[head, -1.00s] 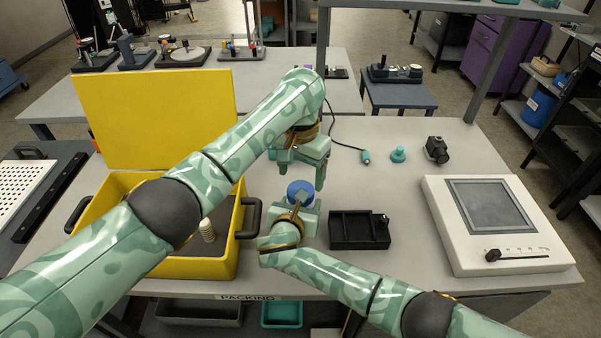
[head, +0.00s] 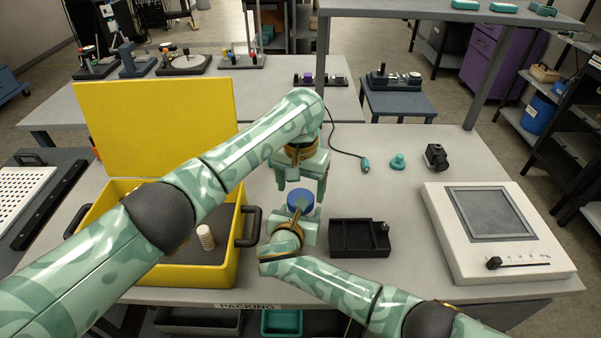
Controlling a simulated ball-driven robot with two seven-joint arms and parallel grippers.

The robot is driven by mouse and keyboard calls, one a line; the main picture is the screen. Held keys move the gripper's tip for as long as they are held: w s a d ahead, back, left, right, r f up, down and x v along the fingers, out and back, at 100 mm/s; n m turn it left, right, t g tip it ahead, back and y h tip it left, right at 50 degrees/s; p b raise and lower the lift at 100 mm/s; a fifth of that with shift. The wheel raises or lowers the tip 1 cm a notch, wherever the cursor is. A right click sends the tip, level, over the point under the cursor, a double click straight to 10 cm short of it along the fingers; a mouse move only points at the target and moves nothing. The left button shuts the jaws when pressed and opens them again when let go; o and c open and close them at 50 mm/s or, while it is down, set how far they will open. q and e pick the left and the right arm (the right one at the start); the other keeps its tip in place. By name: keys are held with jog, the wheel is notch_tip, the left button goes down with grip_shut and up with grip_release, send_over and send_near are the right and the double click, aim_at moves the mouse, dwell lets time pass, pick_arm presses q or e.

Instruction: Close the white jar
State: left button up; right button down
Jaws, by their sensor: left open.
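A round blue cap (head: 300,200) shows at the middle of the table, between my two grippers. The white jar cannot be made out; anything under the cap is hidden by my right gripper. My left gripper (head: 301,184) is open, pointing down, with its fingers just above and behind the cap. No gap or contact between them can be judged. My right gripper (head: 300,222) is low at the cap's near side. Its own wrist hides its fingers, so its grip cannot be told.
A yellow case (head: 190,270) with a raised lid stands at left, holding a pale ribbed cylinder (head: 205,238). A black tray (head: 358,240) lies close on the right. A white panel device (head: 450,240), a teal knob piece (head: 398,162) and a black camera-like block (head: 436,156) are farther right.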

pick_arm(q)
jog(key=shift+f, duration=1.4)
jog(key=c, duration=1)
jog(key=m, duration=0.3)
jog(key=o, duration=1.1)
jog(key=shift+r, duration=2.3)
